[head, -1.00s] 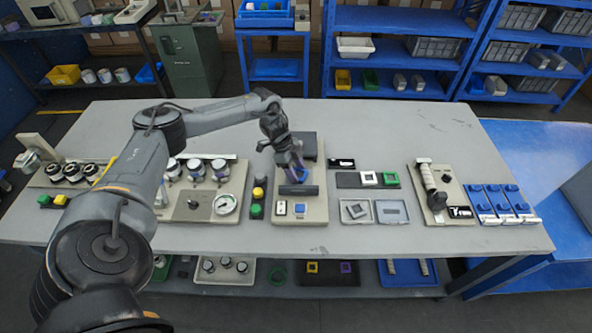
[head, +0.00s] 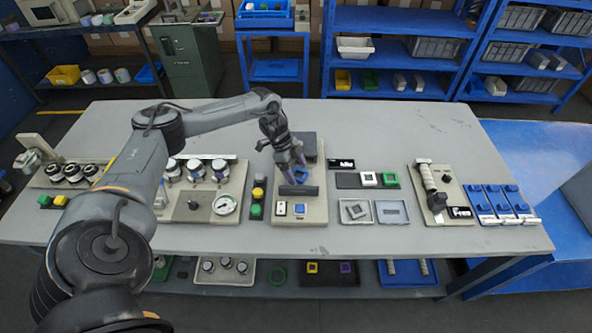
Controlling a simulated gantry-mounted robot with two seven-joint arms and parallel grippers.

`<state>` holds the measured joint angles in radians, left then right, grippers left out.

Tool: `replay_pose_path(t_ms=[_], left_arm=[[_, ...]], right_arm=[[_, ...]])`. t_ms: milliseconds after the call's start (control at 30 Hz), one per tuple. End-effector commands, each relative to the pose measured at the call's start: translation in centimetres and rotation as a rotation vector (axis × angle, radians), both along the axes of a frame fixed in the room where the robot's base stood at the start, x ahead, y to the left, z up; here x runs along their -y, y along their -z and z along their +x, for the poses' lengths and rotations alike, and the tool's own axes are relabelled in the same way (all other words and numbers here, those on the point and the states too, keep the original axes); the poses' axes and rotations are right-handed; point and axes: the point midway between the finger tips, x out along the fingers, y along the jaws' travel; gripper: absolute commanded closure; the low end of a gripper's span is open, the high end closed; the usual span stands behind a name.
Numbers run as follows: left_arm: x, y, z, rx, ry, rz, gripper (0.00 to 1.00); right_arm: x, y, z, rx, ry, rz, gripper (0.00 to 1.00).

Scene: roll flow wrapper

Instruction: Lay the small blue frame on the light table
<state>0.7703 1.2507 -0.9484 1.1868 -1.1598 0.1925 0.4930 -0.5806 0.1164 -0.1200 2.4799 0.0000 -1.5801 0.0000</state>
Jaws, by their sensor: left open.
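A small blue frame (head: 301,175) lies on the beige machine (head: 316,208), partly hidden behind its dark roller bar. My left gripper (head: 292,176) is open, with its purple-grey fingers pointing down at the left side of the blue frame. The view is too small to tell whether a finger touches it. The light grey table (head: 420,140) holds the machine. I cannot tell any separate light table apart with certainty. My right gripper is not in view.
A dark mat (head: 346,181) right of the machine bears a white frame (head: 368,178) and a green frame (head: 390,179). In front are two shallow trays, one with a grey frame (head: 356,210). A gauge board (head: 208,206) stands left. The table's back right is clear.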

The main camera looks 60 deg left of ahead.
Motion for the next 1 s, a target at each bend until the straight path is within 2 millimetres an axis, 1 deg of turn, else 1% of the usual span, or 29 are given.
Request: replay_pose_path(t_ms=[167, 400, 600, 800, 1000], left_arm=[[-0.9, -2.5, -0.6, 0.002, -0.002, 0.001, 0.20], [-2.2, -6.7, -1.5, 0.003, -0.002, 0.002, 0.20], [-3.1, -9.3, -2.3, 0.001, -0.002, 0.001, 0.20], [-3.5, -10.6, -2.6, 0.000, -0.001, 0.000, 0.20], [-3.6, -10.8, -2.7, 0.000, 0.000, 0.000, 0.20]], right_arm=[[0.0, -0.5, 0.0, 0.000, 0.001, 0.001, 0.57], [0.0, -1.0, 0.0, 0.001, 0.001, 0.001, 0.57], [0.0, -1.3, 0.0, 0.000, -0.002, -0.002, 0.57], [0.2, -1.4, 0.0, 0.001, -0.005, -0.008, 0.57], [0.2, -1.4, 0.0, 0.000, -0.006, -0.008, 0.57]])
